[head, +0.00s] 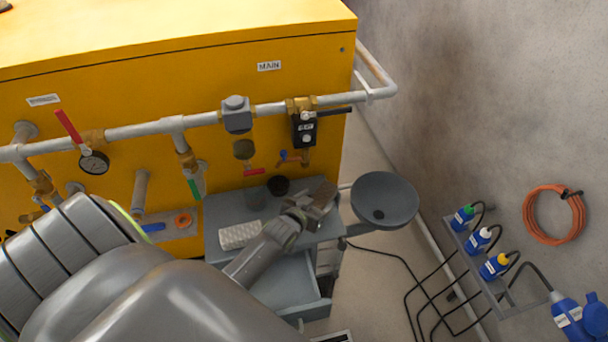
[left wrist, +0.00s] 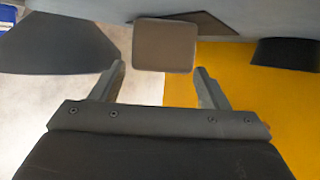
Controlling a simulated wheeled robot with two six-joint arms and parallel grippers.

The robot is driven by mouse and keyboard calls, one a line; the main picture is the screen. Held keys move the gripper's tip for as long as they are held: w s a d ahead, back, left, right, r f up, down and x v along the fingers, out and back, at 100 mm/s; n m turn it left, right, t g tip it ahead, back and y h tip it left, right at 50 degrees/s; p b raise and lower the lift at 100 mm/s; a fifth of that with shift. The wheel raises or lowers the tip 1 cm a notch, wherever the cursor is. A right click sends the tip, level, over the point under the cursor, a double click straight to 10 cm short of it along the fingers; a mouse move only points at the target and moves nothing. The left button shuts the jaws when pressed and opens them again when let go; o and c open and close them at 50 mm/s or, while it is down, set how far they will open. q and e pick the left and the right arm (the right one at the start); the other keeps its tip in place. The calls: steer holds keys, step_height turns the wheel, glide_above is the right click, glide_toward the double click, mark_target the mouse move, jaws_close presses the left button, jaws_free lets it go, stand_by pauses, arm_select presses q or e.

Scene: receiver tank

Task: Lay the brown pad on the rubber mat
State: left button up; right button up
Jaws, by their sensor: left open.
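The brown pad (left wrist: 163,44) shows in the left wrist view as a rounded square, just beyond and between my fingertips. My left gripper (left wrist: 160,72) is open, with clear gaps between its fingers and the pad. In the head view my left gripper (head: 312,205) is over the right end of the grey cart, by a brownish patch (head: 324,192); pad and mat cannot be told apart there. A dark flat shape (left wrist: 205,20) partly behind the pad may be the rubber mat. Whether the pad touches it is unclear. My right gripper is not in view.
The grey cart top (head: 225,212) bears a pale dimpled block (head: 240,234) and a black cup (head: 278,185). A grey round dish (head: 385,198) is to the right. The yellow tank (head: 180,75), with pipes and valves, stands behind. Cables lie on the floor at right.

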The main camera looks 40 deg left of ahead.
arm_select(q)
steer(key=p+v, duration=0.1)
steer(key=v, duration=0.9)
steer(key=shift+s, duration=0.2)
